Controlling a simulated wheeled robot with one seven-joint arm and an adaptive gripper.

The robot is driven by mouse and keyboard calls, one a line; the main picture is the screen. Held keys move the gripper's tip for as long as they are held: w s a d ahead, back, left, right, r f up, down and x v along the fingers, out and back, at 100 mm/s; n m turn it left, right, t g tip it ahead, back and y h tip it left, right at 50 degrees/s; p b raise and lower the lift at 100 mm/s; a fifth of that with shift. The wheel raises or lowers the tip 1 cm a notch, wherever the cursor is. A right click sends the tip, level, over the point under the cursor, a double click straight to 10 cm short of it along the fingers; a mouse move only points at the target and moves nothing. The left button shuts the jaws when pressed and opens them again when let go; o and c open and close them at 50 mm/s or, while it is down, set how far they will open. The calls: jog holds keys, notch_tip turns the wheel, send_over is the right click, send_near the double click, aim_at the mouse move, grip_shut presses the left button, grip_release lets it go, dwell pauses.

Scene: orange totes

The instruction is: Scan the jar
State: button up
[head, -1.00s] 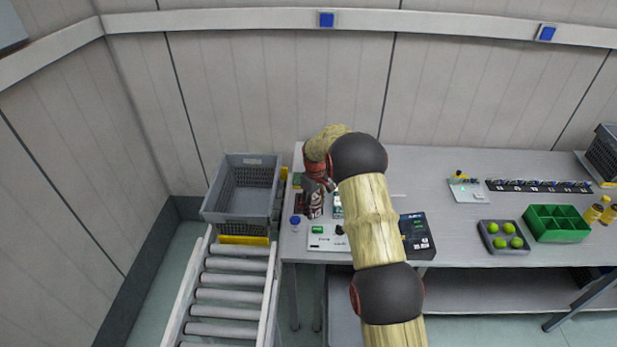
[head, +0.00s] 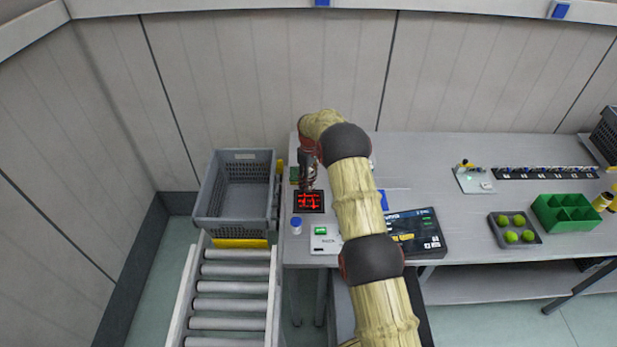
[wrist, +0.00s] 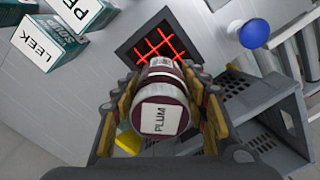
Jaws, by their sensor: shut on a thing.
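The jar (wrist: 163,108) is dark red with a pale end marked PLUM and a white label with dark marks on its side, seen in the wrist view. My gripper (wrist: 166,88) is shut on it, with a finger on each side. In the head view my gripper (head: 308,183) is over the left part of the bench, just behind the scanner. The scanner (head: 309,201) is a dark square with a glowing red grid. It also shows in the wrist view (wrist: 152,44), just beyond the jar. I cannot tell whether the jar touches it.
A grey crate (head: 236,190) sits left, behind the rollers (head: 233,300). A box marked LEEK (wrist: 48,45) lies nearby. A display (head: 417,232) stands right.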

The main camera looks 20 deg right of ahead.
jog(key=shift+f+b, duration=0.65)
jog(key=shift+f, duration=2.15)
jog(key=shift+r+p, duration=0.55)
jog(key=shift+r, duration=1.7)
